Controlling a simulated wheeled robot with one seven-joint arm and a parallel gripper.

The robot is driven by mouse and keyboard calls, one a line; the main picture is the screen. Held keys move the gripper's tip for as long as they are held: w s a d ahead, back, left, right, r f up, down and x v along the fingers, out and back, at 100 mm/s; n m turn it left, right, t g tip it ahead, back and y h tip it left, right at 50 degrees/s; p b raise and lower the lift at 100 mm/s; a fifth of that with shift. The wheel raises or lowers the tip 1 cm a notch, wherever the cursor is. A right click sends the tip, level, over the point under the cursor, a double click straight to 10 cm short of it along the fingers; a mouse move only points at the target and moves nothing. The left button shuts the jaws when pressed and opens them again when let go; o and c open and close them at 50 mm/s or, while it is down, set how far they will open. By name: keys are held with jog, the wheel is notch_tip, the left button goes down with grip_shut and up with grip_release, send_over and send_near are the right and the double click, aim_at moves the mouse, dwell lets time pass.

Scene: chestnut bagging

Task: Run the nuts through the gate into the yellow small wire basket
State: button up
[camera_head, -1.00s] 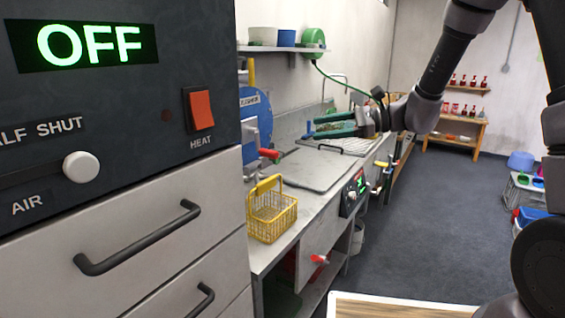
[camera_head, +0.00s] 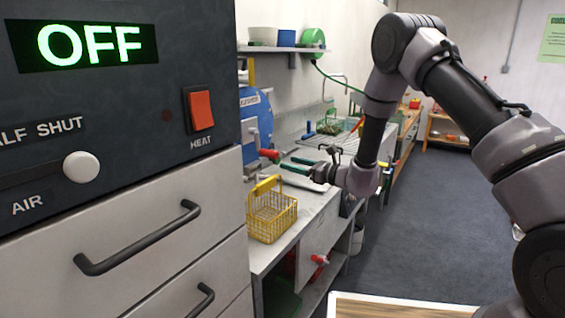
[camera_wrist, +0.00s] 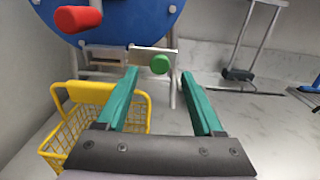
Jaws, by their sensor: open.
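The yellow small wire basket (camera_head: 270,213) stands on the counter's near edge in the head view, its handle upright. In the wrist view the basket (camera_wrist: 66,135) is at lower left, partly behind my gripper. My gripper (camera_wrist: 158,72) is open, with its green fingers apart and nothing between them. In the head view my gripper (camera_head: 287,166) is over the counter, behind and right of the basket. A blue round drum (camera_wrist: 120,12) with a red knob (camera_wrist: 78,18) is ahead. A small green knob (camera_wrist: 160,64) shows between the fingertips, beside a pale plate. No nuts are visible.
A dark cabinet with an orange heat switch (camera_head: 201,108) and drawers fills the left. A wire basket (camera_head: 335,122) stands farther back. The floor at right is clear.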

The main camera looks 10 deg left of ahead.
aim_at(278, 160)
jog(key=shift+x, duration=2.15)
grip_shut()
